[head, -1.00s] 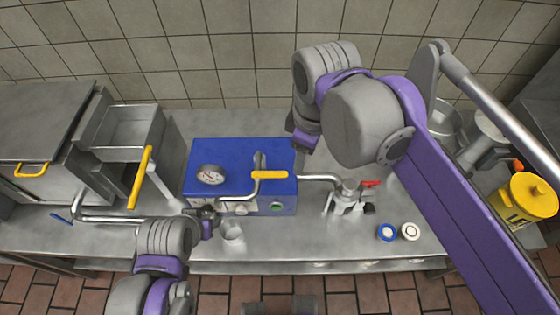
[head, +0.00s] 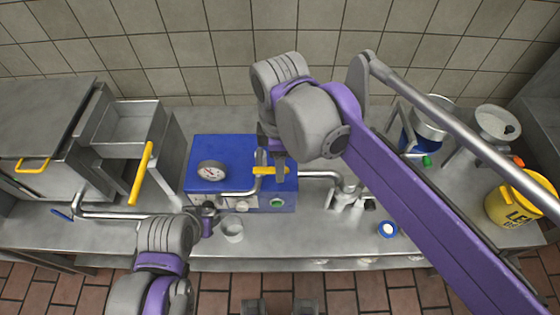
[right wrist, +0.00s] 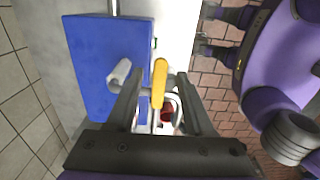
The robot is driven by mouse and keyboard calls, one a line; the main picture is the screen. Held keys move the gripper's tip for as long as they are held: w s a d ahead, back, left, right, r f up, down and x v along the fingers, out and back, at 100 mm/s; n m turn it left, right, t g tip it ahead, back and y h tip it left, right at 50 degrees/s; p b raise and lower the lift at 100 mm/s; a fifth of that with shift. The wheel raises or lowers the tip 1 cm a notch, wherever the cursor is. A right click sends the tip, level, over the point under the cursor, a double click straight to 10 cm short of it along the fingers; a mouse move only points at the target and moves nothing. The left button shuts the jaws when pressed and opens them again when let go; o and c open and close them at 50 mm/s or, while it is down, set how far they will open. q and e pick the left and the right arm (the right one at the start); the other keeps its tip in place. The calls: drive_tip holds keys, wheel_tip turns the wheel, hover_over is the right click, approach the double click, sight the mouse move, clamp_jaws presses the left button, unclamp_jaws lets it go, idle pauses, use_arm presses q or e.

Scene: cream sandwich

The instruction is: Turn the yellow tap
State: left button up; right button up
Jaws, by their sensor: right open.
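The yellow tap (head: 268,171) is a yellow bar handle at the front top of a blue machine (head: 220,150) with a round gauge. My right gripper (head: 275,158) is over the tap and partly covers it in the head view. In the right wrist view the yellow handle (right wrist: 159,80) lies between the two open fingers of the right gripper (right wrist: 157,95); I cannot tell whether either finger touches it. My left gripper (head: 207,220) is at the front left of the blue machine, beside a small metal cup (head: 232,231); its fingers are too small to read.
A bent metal pipe (head: 318,176) leads from the machine to a metal fitting at the right. A yellow bucket (head: 512,208) stands far right. A yellow-handled lever (head: 141,174) is at the left.

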drive_tip(key=shift+f, duration=0.2)
clamp_jaws()
